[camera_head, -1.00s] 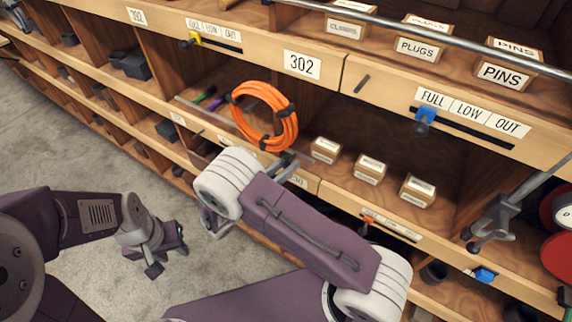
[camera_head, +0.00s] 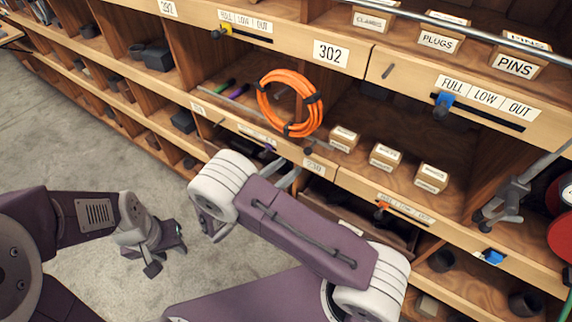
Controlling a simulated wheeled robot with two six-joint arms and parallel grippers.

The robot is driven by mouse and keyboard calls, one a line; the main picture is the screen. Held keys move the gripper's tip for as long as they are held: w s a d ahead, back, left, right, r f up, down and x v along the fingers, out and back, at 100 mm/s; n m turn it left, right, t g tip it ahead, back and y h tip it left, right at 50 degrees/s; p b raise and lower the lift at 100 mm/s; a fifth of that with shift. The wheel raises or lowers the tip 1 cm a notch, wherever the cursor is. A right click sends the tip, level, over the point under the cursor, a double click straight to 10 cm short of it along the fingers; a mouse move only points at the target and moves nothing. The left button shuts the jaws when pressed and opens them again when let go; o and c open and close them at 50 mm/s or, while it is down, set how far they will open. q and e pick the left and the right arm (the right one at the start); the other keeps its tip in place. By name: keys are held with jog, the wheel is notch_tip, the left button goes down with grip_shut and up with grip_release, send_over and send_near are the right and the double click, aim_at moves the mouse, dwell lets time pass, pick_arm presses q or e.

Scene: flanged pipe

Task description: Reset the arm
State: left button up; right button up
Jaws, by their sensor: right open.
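My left gripper (camera_head: 165,250) hangs over the grey floor at the lower left, apart from the shelving. Its jaws are small and seen at an angle, and I see nothing held in them. My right arm (camera_head: 300,230) reaches in from the bottom, bent at a pale grey joint (camera_head: 218,185). My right gripper (camera_head: 283,174) shows only in part behind that joint, in front of the shelf edge below the orange coil. It is open, and I see nothing in it.
Wooden shelving (camera_head: 330,52) fills the back and right. A metal clamp (camera_head: 505,200) is at the right. Bare floor (camera_head: 75,150) lies left.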

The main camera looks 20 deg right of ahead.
jog(key=s+d+f+m+g+y+b, duration=0.2)
jog(key=s+d+f+m+g+y, duration=0.25)
jog(key=s+d+m+g, duration=0.45)
pick_arm(q)
jog(key=f, duration=0.1)
jog(key=f+b, duration=0.1)
jog(key=f, duration=0.1)
jog(key=shift+w+d+f+b, duration=0.15)
jog(key=shift+d+f+b, duration=0.2)
jog(key=shift+f+b, duration=0.05)
pick_arm(e)
jog(key=s+a+f+m+t+y, duration=0.1)
jog(key=s+a+m+y, duration=0.3)
jog(key=m+y, duration=0.7)
jog(key=a+m, duration=0.2)
jog(key=m, duration=0.4)
jog(key=shift+s+t, duration=0.35)
jog(key=shift+t, duration=0.05)
